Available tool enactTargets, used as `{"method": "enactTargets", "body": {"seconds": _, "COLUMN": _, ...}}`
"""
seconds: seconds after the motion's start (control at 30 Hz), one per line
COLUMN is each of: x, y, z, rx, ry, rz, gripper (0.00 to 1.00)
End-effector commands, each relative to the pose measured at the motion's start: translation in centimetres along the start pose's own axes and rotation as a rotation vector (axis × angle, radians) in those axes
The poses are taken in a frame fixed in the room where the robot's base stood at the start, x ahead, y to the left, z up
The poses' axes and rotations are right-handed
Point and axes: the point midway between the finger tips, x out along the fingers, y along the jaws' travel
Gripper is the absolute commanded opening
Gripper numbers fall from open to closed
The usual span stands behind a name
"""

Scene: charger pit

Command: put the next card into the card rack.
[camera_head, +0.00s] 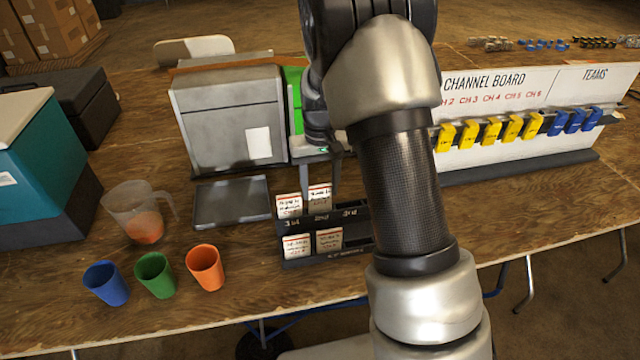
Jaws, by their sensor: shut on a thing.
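The dark card rack (352,212) stands near the middle of the table, with two tiers and the labels 1st, 2nd and 3rd on its upper tier. A white card with a red top edge (289,206) stands at the upper left. Two more cards, the lower left card (297,248) and the lower middle card (329,241), stand in the lower tier. My gripper (320,182) points down behind the rack's upper middle place, shut on a card (320,198) there. I cannot tell whether this card touches the rack's bottom. The right-hand places show no card.
A grey box-shaped machine (228,120) and a dark flat tray (232,198) stand left of my gripper. A pitcher (142,212) and blue (106,284), green (155,275) and orange (205,267) cups are at front left. A channel board (500,150) with yellow and blue items stands right.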

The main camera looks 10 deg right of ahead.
Motion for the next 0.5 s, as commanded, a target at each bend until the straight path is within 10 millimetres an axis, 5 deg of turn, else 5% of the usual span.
{"method": "enactTargets", "body": {"seconds": 0.37, "x": 0.34, "y": 0.01, "z": 0.00, "rx": 0.000, "ry": 0.000, "rz": 0.000, "gripper": 0.26}}
{"method": "enactTargets", "body": {"seconds": 0.4, "x": 0.34, "y": 0.01, "z": 0.00, "rx": 0.000, "ry": 0.000, "rz": 0.000, "gripper": 0.51}}
{"method": "enactTargets", "body": {"seconds": 0.5, "x": 0.34, "y": 0.01, "z": 0.00, "rx": 0.000, "ry": 0.000, "rz": 0.000, "gripper": 0.68}}
